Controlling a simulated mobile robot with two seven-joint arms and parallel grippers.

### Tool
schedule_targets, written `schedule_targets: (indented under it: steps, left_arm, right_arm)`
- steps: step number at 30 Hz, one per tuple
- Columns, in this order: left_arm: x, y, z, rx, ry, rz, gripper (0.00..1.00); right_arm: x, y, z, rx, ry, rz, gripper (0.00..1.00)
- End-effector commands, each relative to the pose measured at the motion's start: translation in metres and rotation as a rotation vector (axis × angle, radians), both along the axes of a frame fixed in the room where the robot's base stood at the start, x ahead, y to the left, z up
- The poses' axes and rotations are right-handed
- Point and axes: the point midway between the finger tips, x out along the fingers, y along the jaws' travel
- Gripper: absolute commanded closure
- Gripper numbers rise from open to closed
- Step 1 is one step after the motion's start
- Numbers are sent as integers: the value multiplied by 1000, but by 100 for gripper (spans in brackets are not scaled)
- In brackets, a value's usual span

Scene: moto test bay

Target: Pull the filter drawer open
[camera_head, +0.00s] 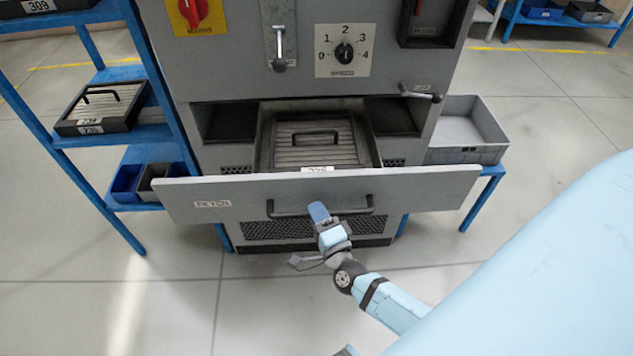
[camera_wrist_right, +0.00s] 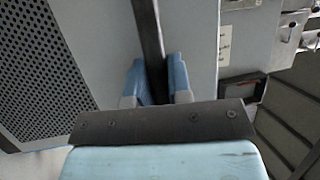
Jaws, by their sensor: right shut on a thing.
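The filter drawer (camera_head: 430,187) has a wide grey front and stands pulled out from the grey cabinet. A filter (camera_head: 310,150) with ribs and a dark handle lies inside it. A dark bar handle (camera_head: 290,213) runs across the drawer front. My right gripper (camera_head: 320,212) is at the middle of this handle. In the right wrist view, its blue fingers (camera_wrist_right: 160,80) sit on both sides of the dark handle bar (camera_wrist_right: 147,30) and are shut on it. My left gripper is not in view.
A blue rack (camera_head: 85,150) with another filter (camera_head: 100,108) and small bins stands at the left. A grey tray (camera_head: 467,130) sits on a blue stand at the right. A lever (camera_head: 420,94) sticks out above the drawer. The floor in front is clear.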

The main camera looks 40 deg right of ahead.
Motion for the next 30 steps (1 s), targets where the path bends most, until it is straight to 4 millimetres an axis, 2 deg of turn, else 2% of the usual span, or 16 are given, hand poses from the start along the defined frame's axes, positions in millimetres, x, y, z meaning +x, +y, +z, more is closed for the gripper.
schedule_targets:
  steps: [16, 17, 19, 20, 30]
  left_arm:
    - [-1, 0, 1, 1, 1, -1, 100]
    - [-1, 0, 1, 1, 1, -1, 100]
    - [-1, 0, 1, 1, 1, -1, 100]
    - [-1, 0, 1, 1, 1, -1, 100]
    - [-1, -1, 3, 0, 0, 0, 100]
  right_arm:
    - [-4, 2, 1, -1, -2, -1, 100]
    - [-4, 2, 0, -1, -2, -1, 74]
    - [-4, 2, 0, -1, -2, -1, 58]
    - [-4, 2, 0, -1, -2, -1, 56]
    - [-4, 3, 3, -1, -2, 0, 56]
